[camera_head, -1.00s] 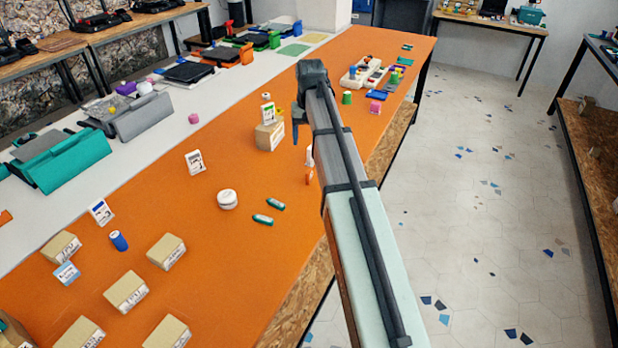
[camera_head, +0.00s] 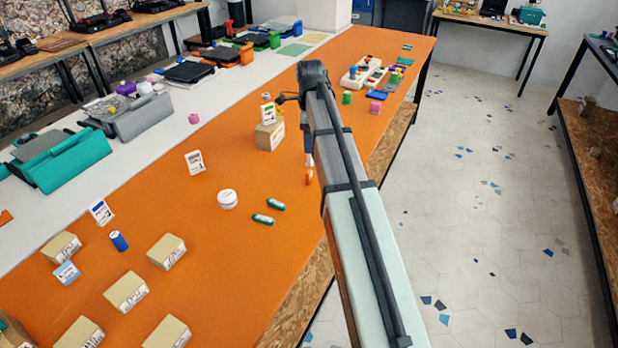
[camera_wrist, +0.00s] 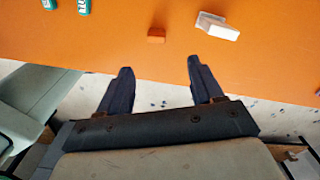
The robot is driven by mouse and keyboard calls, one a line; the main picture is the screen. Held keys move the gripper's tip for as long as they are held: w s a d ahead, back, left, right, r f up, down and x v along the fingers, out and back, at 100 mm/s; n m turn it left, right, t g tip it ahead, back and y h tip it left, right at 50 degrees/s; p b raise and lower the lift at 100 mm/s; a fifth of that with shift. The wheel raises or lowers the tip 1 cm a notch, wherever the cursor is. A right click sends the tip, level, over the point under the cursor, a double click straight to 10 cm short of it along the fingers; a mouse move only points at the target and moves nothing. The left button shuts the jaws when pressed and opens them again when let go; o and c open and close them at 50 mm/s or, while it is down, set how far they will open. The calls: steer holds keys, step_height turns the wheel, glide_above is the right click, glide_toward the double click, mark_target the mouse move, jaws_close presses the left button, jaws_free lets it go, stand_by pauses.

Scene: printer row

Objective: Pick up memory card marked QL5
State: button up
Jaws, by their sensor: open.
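Several small white upright cards stand on the orange table: one (camera_head: 195,161) at the middle left, one (camera_head: 102,211) farther left, a blue-and-white one (camera_head: 67,272) near the front left, and one (camera_head: 268,112) on a cardboard box. Their print is too small to read, so I cannot tell which is marked QL5. My gripper (camera_wrist: 160,68) is open and empty in the wrist view, its two dark fingers apart above the table's edge. A small orange block (camera_wrist: 156,36) and a white block (camera_wrist: 217,26) lie beyond the fingertips. In the head view my arm hides part of the gripper.
Cardboard boxes (camera_head: 126,291) (camera_head: 270,135) and a blue cylinder (camera_head: 119,240) stand around the cards. Printers (camera_head: 62,160) line the pale strip at left. Orange table is bare near the front right.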

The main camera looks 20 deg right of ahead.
mark_target(309, 171)
step_height(309, 171, down, 8)
steer(key=m, duration=0.3)
steer(key=shift+f, duration=0.25)
steer(key=shift+s+a+f, duration=0.1)
steer(key=shift+s+f, duration=0.05)
steer(key=shift+f, duration=1.2)
steer(key=shift+s+a+f, duration=0.1)
steer(key=shift+f, duration=1.2)
steer(key=shift+c, duration=0.4)
steer(key=c, duration=1)
